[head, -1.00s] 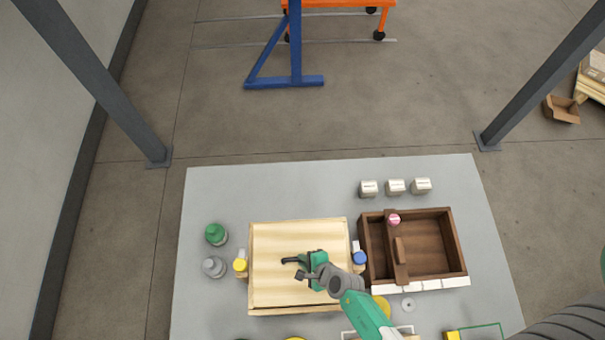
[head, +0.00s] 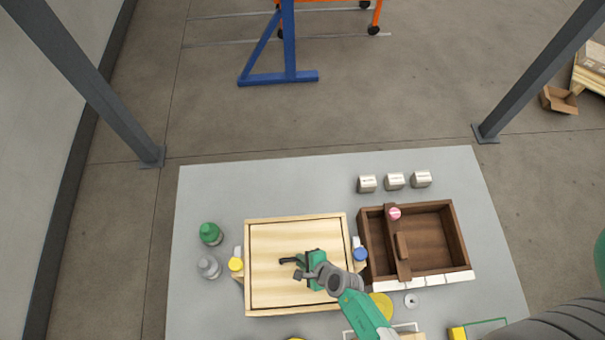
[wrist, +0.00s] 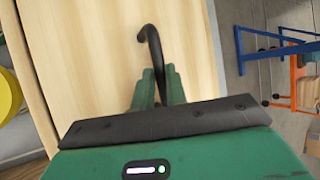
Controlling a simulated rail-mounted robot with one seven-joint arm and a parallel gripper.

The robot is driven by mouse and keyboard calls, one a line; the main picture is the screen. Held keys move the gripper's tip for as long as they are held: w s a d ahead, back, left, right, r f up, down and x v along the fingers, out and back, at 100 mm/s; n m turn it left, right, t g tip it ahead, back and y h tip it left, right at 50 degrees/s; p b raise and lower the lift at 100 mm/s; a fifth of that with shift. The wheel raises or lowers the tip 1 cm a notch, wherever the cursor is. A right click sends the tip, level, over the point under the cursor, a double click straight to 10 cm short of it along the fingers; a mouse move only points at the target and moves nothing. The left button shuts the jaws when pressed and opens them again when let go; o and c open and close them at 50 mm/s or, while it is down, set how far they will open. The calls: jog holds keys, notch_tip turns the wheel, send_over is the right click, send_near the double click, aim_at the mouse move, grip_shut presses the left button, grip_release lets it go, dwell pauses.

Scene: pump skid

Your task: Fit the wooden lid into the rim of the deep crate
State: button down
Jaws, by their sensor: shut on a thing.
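The wooden lid (head: 280,238) is a pale rectangular panel with a black hooked handle (head: 287,262). It lies within the light wooden rim of the deep crate (head: 262,311), with a thin dark line between lid and rim on the sides I can see. The lid looks about level; I cannot tell how deep it sits. My gripper (head: 303,263) is over the lid, right of its middle, shut on the handle. In the wrist view the handle (wrist: 152,42) rises between the green fingers (wrist: 158,88). My arm hides part of the crate's lower right.
A dark brown box (head: 462,235) with a crossbar and a pink round piece stands to the right. Several white blocks (head: 394,181) are behind it. The table's back left is clear.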

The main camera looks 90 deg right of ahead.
jog(key=shift+f+b, duration=0.35)
jog(key=shift+f, duration=0.15)
jog(key=c, duration=1.3)
grip_release()
jog(key=shift+c, duration=0.2)
jog(key=shift+r, duration=0.1)
jog(key=p+v, duration=0.2)
jog(key=v, duration=0.5)
jog(key=shift+s+r, duration=0.2)
jog(key=shift+r, duration=0.1)
jog(key=shift+a, duration=0.15)
